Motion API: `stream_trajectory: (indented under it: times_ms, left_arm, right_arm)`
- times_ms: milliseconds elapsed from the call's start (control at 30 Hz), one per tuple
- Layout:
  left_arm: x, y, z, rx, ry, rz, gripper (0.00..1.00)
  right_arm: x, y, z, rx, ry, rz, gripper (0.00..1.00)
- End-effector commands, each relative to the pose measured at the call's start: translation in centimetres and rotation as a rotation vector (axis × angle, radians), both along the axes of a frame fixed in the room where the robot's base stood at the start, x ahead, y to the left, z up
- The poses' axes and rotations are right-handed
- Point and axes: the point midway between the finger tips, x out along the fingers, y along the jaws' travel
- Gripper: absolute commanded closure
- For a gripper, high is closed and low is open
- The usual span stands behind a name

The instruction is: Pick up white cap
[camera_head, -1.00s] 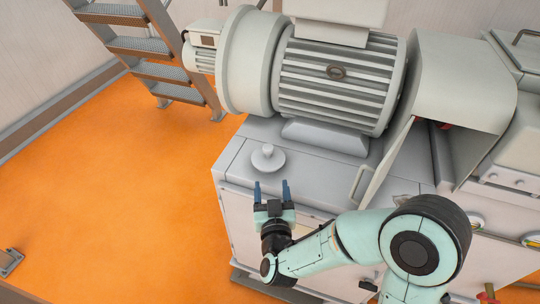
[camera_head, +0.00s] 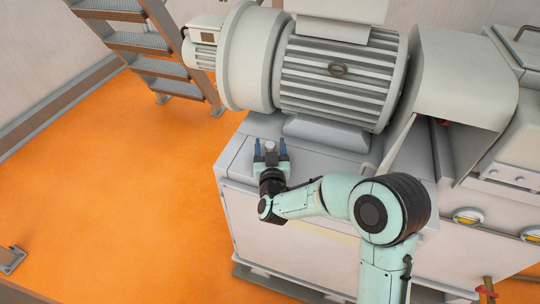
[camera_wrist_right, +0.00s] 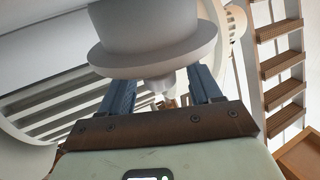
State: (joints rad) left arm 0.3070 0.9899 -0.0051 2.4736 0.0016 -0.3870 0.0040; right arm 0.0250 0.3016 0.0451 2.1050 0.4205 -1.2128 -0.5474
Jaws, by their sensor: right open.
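The white cap (camera_head: 270,147) stands on the grey top of the machine cabinet, near its left front corner. Only its upper part shows in the head view; my gripper hides the rest. My right gripper (camera_head: 270,152) is open, with one blue finger on each side of the cap. In the right wrist view, the cap (camera_wrist_right: 155,50) fills the upper middle with its wide round rim, in front of the blue fingers of my right gripper (camera_wrist_right: 160,88). I cannot tell whether the fingers touch it. My left gripper is not in view.
A large ribbed motor (camera_head: 338,80) sits on the cabinet (camera_head: 325,168) just behind the cap. A grey guard housing (camera_head: 460,75) stands to the right. A metal stair (camera_head: 150,50) rises at the back left.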

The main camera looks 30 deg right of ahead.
Motion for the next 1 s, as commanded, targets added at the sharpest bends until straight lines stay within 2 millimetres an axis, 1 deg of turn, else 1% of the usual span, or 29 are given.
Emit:
stream_trajectory:
  times_ms: [100, 300, 333, 367, 400, 467, 500, 533, 833, 933, 1000]
  left_arm:
    - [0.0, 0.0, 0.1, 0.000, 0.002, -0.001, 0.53]
    - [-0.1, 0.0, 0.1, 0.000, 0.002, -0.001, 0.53]
    - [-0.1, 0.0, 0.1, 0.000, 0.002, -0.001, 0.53]
    - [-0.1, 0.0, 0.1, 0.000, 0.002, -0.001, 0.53]
    - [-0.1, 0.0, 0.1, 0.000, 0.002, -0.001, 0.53]
    - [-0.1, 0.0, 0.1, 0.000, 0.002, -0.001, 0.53]
    - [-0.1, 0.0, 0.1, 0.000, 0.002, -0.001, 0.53]
    - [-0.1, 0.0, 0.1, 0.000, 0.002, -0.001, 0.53]
    - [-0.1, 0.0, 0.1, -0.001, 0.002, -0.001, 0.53]
    - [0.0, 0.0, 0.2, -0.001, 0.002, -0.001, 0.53]
    - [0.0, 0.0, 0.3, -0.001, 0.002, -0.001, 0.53]
  right_arm:
    - [0.6, -0.4, 0.0, -0.001, 0.000, 0.000, 0.37]
    - [0.7, -0.4, 0.0, -0.001, 0.000, 0.001, 0.37]
    - [0.7, -0.4, 0.0, -0.001, 0.000, 0.001, 0.43]
    - [0.7, -0.3, 0.0, -0.001, 0.000, 0.001, 0.53]
    - [0.7, -0.3, 0.0, -0.001, 0.000, 0.001, 0.66]
    - [0.7, -0.3, 0.0, -0.001, 0.000, 0.001, 0.85]
    - [0.7, -0.3, 0.0, -0.001, 0.000, 0.001, 0.98]
    - [0.6, -0.3, 0.0, -0.001, 0.000, 0.001, 1.00]
    - [0.7, -0.3, 0.2, -0.001, -0.002, 0.000, 1.00]
    - [0.7, -0.3, 0.8, 0.000, -0.004, 0.000, 1.00]
    - [0.7, -0.3, 1.6, 0.000, -0.004, 0.000, 1.00]
